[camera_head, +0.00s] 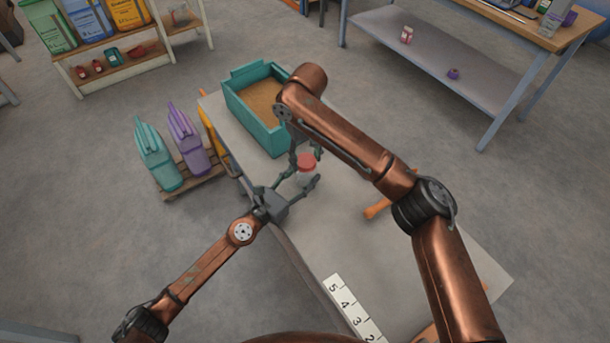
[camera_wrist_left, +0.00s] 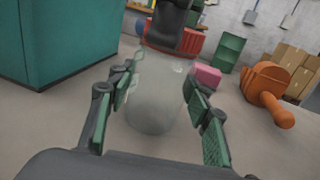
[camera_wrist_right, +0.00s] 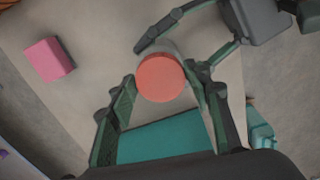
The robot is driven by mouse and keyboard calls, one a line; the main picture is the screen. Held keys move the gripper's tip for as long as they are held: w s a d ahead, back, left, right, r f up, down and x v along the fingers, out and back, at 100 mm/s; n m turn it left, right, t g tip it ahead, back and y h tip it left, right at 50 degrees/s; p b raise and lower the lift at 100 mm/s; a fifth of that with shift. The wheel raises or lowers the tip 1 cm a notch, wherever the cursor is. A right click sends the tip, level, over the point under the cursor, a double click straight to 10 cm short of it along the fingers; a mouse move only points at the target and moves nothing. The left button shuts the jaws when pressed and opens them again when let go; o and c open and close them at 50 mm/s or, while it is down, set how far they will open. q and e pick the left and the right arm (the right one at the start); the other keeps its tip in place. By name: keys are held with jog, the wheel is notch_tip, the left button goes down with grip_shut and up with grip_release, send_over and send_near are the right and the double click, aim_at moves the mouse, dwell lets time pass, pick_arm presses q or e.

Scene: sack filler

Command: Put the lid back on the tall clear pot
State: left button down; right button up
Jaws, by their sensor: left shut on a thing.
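The tall clear pot (camera_wrist_left: 155,100) stands between the fingers of my left gripper (camera_head: 301,178), which is shut on its sides. In the head view the pot (camera_head: 304,177) is small and partly covered by the fingers. The round red lid (camera_wrist_right: 160,78) shows from above in the right wrist view, at the top of the pot. It also shows in the head view (camera_head: 306,162). My right gripper (camera_wrist_right: 160,88) has its spread fingers on either side of the lid, very close to its edge. I cannot tell whether the lid is fully seated on the rim.
A teal bin (camera_head: 257,112) stands on the table (camera_head: 335,225) beside the pot. A pink block (camera_wrist_right: 49,60) and an orange-handled object (camera_wrist_left: 268,85) lie on the other side. A white numbered strip (camera_head: 352,308) lies near the front edge. My right arm crosses above the table.

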pick_arm(q)
jog(key=shift+f, duration=0.35)
pick_arm(e)
jog(key=o, duration=0.4)
notch_tip(320, 180, up, 12)
dwell(0.3)
pick_arm(q)
jog(key=c, duration=1.4)
grip_release()
jog(key=o, duration=0.5)
jog(key=shift+r, duration=0.15)
jog(key=shift+c, duration=0.2)
